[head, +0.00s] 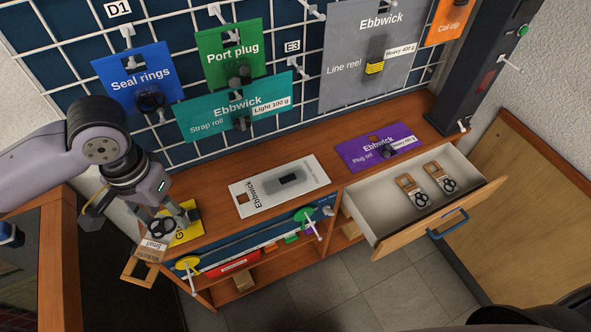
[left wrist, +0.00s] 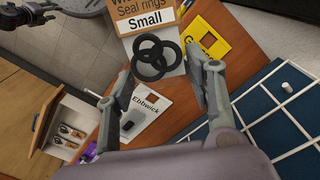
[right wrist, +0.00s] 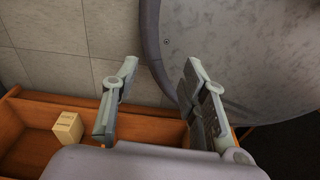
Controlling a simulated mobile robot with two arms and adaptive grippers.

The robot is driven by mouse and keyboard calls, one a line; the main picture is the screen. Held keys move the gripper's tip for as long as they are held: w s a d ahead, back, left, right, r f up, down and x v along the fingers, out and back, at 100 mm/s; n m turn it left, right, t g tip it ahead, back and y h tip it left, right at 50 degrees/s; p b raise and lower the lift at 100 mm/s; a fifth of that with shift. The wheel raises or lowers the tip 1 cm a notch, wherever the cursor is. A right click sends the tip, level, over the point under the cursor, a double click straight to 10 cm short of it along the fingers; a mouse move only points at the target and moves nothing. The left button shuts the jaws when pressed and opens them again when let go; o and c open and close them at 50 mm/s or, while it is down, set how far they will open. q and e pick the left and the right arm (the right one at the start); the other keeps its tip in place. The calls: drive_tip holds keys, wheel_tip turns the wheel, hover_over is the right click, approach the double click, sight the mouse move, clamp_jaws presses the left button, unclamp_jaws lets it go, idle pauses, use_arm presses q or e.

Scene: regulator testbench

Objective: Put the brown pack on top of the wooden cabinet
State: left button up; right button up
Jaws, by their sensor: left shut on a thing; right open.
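The brown pack (head: 150,247), a card labelled "Small" with black rings, is at the left end of the wooden cabinet (head: 215,222). It also shows in the left wrist view (left wrist: 152,22), labelled "Seal rings Small". My left gripper (head: 172,216) is shut on the pack; the fingers (left wrist: 160,75) stand either side of its ring end. The pack juts past the cabinet's left front edge; I cannot tell whether it touches the top. My right gripper (right wrist: 158,75) is open and empty in the right wrist view, above the floor and a wooden shelf.
A yellow pack (head: 188,226) lies beside the held pack. A white Ebbwick pack (head: 248,203) and a purple one (head: 360,155) lie on the cabinet top. The open drawer (head: 385,225) holds two small packs. A small box (right wrist: 68,127) sits on a shelf.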

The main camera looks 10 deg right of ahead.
use_arm(q)
drive_tip(key=w+d+f+m, duration=0.3)
drive_tip(key=m, duration=1.1)
drive_tip(key=w+d+f+m+b, duration=0.1)
drive_tip(key=w+d+f+m, duration=0.2)
drive_tip(key=m, duration=1.1)
drive_tip(key=shift+f, duration=0.6)
use_arm(e)
drive_tip(key=shift+s+d+f, duration=0.3)
drive_tip(key=shift+s+d, duration=0.1)
drive_tip(key=shift+d, duration=0.25)
drive_tip(key=shift+s+d+f, duration=0.25)
drive_tip(key=shift+s+d, duration=0.2)
drive_tip(key=shift+d, duration=0.2)
drive_tip(key=shift+s+d+f, duration=0.3)
drive_tip(key=shift+s+d, duration=0.1)
drive_tip(key=shift+d, duration=0.25)
use_arm(q)
hover_over(219, 229)
wheel_tip(219, 229, down, 6)
drive_tip(key=shift+r, duration=0.2)
drive_tip(key=shift+f, duration=2.2)
use_arm(e)
drive_tip(key=shift+w+a, duration=0.15)
drive_tip(key=shift+a, duration=0.1)
use_arm(q)
drive_tip(key=shift+f, duration=0.1)
